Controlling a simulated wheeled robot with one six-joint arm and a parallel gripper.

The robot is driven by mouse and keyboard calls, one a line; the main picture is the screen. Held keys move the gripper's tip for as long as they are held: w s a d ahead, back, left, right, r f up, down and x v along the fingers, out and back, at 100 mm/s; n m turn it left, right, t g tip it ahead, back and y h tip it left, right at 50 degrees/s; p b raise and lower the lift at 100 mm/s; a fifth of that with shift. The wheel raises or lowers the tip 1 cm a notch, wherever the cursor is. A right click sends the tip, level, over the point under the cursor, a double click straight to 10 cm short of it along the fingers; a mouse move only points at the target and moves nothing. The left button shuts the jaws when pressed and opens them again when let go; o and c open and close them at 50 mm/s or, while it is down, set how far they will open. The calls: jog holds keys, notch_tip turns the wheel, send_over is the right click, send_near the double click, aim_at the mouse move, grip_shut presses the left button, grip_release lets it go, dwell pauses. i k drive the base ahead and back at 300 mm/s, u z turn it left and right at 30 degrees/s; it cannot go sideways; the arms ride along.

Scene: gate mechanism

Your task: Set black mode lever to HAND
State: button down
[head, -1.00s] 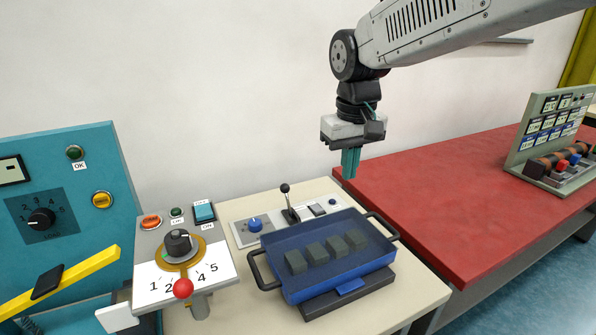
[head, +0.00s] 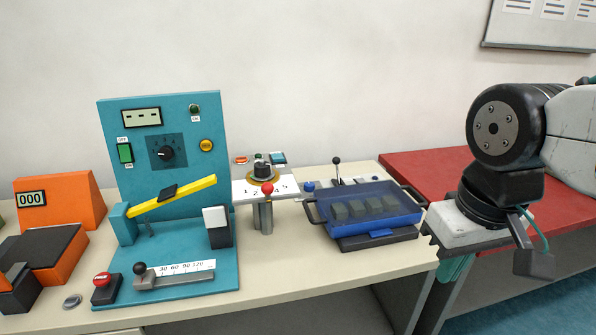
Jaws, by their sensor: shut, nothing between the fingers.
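No HAND label is readable, so I cannot tell for sure which part is the black mode lever. A small lever with a black ball (head: 336,161) stands upright behind the blue tray. A black-ball slider handle (head: 140,269) sits at the left end of a 30-60-90-120 scale on the teal gate unit (head: 110,150). A black rotary knob (head: 165,153) is on that unit's upright panel. My gripper (head: 455,270) is shut and empty, pointing down at the right, in front of the table edge and apart from all of these.
A yellow bar (head: 190,192) slopes across the teal unit. A red ball knob (head: 267,188) stands before a numbered dial plate. The blue tray (head: 365,222) holds several dark blocks. An orange device (head: 75,205) is far left, a red table (head: 420,175) right.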

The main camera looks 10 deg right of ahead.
aim_at(336, 160)
jog(key=u, duration=0.3)
jog(key=k, duration=0.65)
jog(key=z, duration=0.75)
jog(key=i, duration=1.7)
jog(key=u, duration=0.5)
